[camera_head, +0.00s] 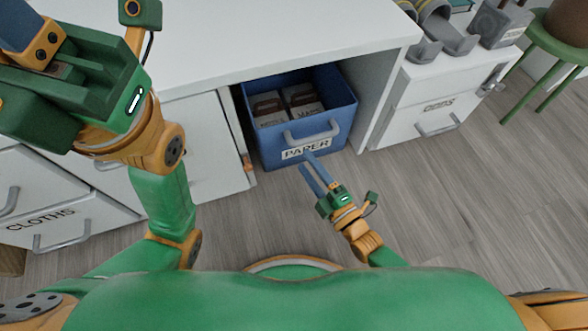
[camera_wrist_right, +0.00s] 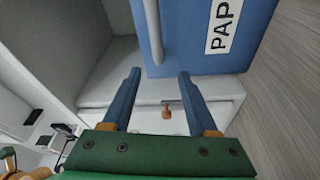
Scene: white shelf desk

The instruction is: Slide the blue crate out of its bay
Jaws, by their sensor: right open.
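The blue crate (camera_head: 269,149) sits in the open bay under the white desk, its front close to the opening. It has a grey bar handle (camera_head: 312,134) and a PAPER label, and holds boxes. My right gripper (camera_head: 308,165) is open and empty just in front of the crate, low by the label. In the right wrist view, the handle (camera_wrist_right: 152,30) stands ahead of the gap between the right fingertips (camera_wrist_right: 159,74), with the crate's blue front (camera_wrist_right: 185,40) behind it. My left gripper (camera_head: 18,28) is raised at the top left, partly cut off; its jaw opening is unclear.
An orange knob (camera_head: 247,162) sits on the bay's left edge; it also shows in the wrist view (camera_wrist_right: 166,112). Drawers (camera_head: 415,105) stand right of the bay. A green stool (camera_head: 552,45) is at the far right. The wooden floor (camera_head: 440,210) is clear in front.

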